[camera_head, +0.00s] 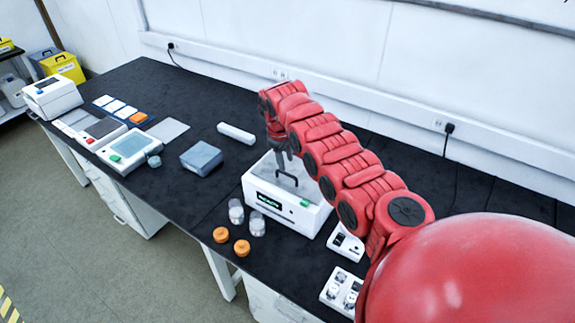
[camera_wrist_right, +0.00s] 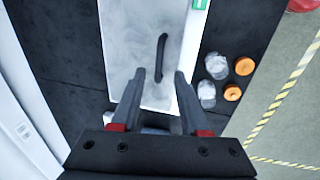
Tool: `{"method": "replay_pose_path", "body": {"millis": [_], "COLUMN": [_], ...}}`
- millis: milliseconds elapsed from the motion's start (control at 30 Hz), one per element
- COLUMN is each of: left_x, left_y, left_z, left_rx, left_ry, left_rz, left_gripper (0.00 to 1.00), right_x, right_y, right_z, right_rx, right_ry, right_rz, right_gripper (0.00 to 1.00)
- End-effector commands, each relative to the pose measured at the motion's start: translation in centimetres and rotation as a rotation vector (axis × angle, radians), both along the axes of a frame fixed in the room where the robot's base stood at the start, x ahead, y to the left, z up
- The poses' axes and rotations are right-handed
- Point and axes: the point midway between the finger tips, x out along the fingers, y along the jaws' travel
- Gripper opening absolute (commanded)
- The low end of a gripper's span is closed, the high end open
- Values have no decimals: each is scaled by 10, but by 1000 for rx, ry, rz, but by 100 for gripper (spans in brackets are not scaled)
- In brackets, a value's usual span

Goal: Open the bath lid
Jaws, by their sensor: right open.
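The bath is a white box (camera_head: 290,215) with a dark display on its front, standing on the black bench. Its grey, see-through lid (camera_wrist_right: 140,42) lies shut on top and carries a black bar handle (camera_head: 287,180). The handle also shows in the right wrist view (camera_wrist_right: 163,57). My right gripper (camera_wrist_right: 160,76) is open and empty above the lid. In the head view the gripper is partly hidden by my red arm. My left gripper is not in view.
Two clear jars (camera_head: 247,218) and two orange caps (camera_head: 231,241) sit in front of the bath. A white device (camera_head: 345,244) and a vial rack (camera_head: 343,290) stand to its right. A grey box (camera_head: 201,158) and a white bar (camera_head: 236,133) lie left.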

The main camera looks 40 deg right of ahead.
Motion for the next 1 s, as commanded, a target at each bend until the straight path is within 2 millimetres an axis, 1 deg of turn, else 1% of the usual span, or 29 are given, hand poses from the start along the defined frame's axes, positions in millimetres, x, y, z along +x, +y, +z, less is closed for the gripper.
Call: {"method": "replay_pose_path", "body": {"millis": [33,167,300,433,700,733,867,900,967,1000], "left_x": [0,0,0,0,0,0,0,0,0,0], "left_y": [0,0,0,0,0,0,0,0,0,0], "left_z": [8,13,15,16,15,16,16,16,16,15], "left_rx": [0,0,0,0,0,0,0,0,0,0], "left_ry": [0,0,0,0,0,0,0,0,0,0], "left_rz": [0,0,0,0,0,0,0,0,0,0], "left_gripper": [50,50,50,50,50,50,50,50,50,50], "right_x": [0,2,4,4,5,5,5,5,5,5], "right_y": [-1,-5,-8,-10,-11,-11,-11,-11,-11,-11], "right_z": [-8,-35,-49,-56,-57,-57,-57,-57,-57,-57], "right_rx": [3,4,1,0,-1,0,0,0,0,0], "right_ry": [5,4,-1,0,-1,-1,-1,-1,-1,-1], "right_rz": [0,1,0,0,0,-1,-1,-1,-1,-1], "right_gripper": [45,45,45,45,45,43,20,12,2,0]}}
